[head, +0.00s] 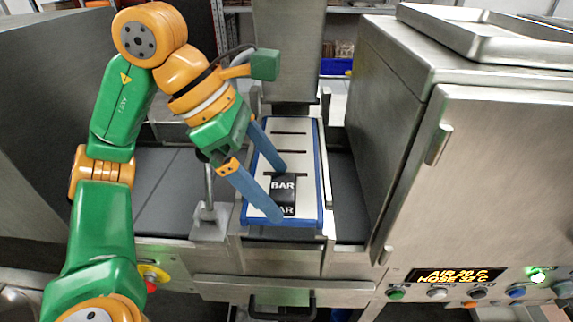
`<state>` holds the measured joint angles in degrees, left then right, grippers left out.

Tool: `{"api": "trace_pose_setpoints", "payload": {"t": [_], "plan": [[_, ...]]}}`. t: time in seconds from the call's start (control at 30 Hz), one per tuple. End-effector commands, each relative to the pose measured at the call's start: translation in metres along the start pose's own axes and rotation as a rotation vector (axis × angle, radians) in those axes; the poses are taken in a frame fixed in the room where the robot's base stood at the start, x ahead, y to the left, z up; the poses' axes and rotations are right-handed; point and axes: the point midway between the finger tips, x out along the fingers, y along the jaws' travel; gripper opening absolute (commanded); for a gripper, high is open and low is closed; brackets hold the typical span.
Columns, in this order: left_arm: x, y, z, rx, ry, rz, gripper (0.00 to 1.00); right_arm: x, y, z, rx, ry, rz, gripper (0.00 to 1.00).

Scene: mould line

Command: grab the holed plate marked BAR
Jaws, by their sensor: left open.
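The black plate marked BAR (284,186) stands in the near part of a pale slotted rack (309,165) with a blue rim. A second black label, partly hidden, reads "AR" just in front of it. My left gripper (281,196) is open, its two blue fingers reaching in from the upper left. One fingertip is by the plate's far edge and the other is in front, over the lower label. I cannot tell whether either finger touches the plate. No hole in the plate can be made out. My right gripper is out of view.
A steel cabinet (480,180) with a display and buttons stands close on the right. A metal post on a bracket (210,215) stands left of the rack. Dark conveyor belt (175,190) lies to the left. A steel column (284,50) rises behind the rack.

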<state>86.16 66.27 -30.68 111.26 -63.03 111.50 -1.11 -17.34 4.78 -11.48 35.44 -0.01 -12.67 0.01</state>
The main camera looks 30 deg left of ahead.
Motion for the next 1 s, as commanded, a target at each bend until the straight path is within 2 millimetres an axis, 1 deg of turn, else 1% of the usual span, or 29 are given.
{"api": "trace_pose_setpoints", "payload": {"t": [0.03,0.1,0.33,0.37,0.4,0.47,0.5,0.57,0.6,0.67,0.7,1.0], "plan": [[0.0086,-0.0003,-0.0011,-0.002,0.004,-0.001,1.0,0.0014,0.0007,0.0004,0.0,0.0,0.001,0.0],[0.0159,-0.0004,-0.0005,-0.001,0.002,-0.001,1.0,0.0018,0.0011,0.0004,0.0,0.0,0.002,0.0],[0.0175,-0.0003,0.0007,0.0,-0.001,0.0,1.0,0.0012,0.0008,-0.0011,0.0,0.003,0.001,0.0],[0.0175,-0.0003,0.0007,0.0,-0.001,0.0,0.92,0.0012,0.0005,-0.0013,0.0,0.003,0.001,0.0],[0.0175,-0.0004,0.0007,0.0,-0.001,0.0,0.81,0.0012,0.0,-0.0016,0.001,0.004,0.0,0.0],[0.0174,-0.0004,0.0007,0.0,-0.001,0.0,0.65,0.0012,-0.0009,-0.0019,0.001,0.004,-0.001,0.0],[0.0174,-0.0004,0.0007,0.0,-0.001,0.0,0.54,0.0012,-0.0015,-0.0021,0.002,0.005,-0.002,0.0],[0.0173,-0.0004,0.0008,0.001,-0.001,0.0,0.38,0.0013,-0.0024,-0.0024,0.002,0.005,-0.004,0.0],[0.0173,-0.0004,0.0008,0.001,-0.001,0.0,0.27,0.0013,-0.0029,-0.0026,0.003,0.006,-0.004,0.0],[0.0173,-0.0004,0.0008,0.001,-0.002,0.0,0.11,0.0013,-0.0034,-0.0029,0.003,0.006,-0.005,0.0],[0.0172,-0.0003,0.0008,0.001,-0.002,0.0,0.0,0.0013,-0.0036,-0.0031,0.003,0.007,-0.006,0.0],[0.0142,-0.0004,0.0025,0.001,-0.002,0.0,0.0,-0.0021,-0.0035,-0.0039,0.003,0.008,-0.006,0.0]]}}
